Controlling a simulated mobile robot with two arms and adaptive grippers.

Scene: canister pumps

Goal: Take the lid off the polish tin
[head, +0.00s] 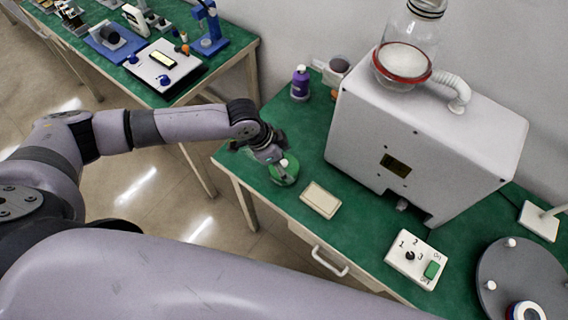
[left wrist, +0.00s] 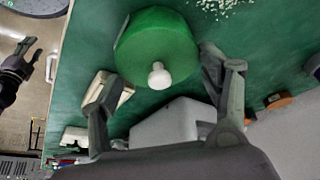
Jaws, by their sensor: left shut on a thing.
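The polish tin's round green lid (head: 284,172) is at the near left of the green bench. Its white knob (left wrist: 159,76) faces the left wrist camera. My left gripper (head: 272,160) is at the lid; in the left wrist view its fingers (left wrist: 157,68) lie on either side of the green lid, shut on it. The tin's body is hidden below, and I cannot tell whether the lid still rests on it. My right gripper (left wrist: 33,50) shows small at the left edge of the left wrist view, fingers apart and empty, away from the bench.
A beige flat block (head: 320,200) lies right of the tin. A large white machine (head: 430,130) with a glass jar stands behind it. A purple bottle (head: 300,83) stands at the back, a switch box (head: 416,259) at the front. White crumbs (left wrist: 216,6) lie near the tin.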

